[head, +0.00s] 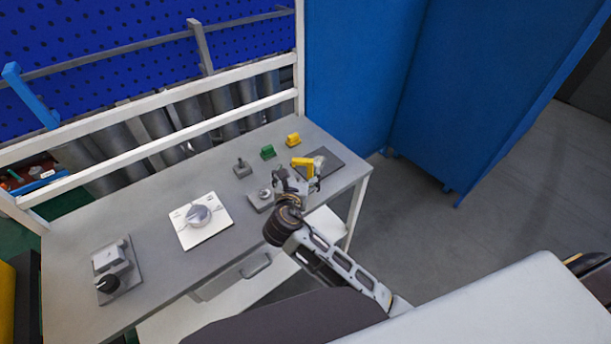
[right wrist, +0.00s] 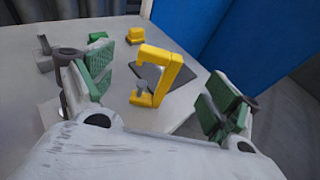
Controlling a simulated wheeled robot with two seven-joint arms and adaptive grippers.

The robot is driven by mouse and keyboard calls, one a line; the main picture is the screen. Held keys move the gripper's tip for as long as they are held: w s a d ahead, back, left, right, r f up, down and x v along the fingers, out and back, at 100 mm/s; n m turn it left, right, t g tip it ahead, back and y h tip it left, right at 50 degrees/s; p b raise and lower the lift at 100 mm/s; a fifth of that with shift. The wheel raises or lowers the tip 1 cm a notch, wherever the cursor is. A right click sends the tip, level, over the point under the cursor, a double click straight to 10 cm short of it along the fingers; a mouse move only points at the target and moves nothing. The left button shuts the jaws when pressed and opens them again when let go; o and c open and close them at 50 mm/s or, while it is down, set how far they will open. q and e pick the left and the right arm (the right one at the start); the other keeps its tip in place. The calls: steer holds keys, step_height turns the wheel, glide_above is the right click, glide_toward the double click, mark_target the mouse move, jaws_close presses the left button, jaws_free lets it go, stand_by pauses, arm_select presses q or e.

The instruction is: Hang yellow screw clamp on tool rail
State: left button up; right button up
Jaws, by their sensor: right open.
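The yellow screw clamp (head: 302,162) is C-shaped and stands over a dark flat plate (head: 331,163) near the table's right end. In the right wrist view the clamp (right wrist: 172,72) stands between my two green-padded fingers, with clear gaps on both sides and a grey screw on its open side. My right gripper (head: 300,181) is open and just in front of the clamp. A grey rail (head: 150,42) crosses the blue pegboard behind the table and looks like the tool rail. My left gripper is not in view.
A green block (head: 268,152) and a small yellow block (head: 293,139) stand behind the clamp. A grey block with a peg (head: 242,168), a white plate with a dial (head: 201,220) and a grey device (head: 112,267) are farther left. White bars (head: 150,143) run along the table's back.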

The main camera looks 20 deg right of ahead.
mark_target(302, 162)
steer(key=shift+x, duration=0.95)
steer(key=shift+w, duration=0.1)
steer(key=shift+p+x, duration=0.5)
steer(key=shift+x, duration=2)
steer(key=shift+d, duration=0.1)
jaws_close()
steer(key=shift+r, duration=0.15)
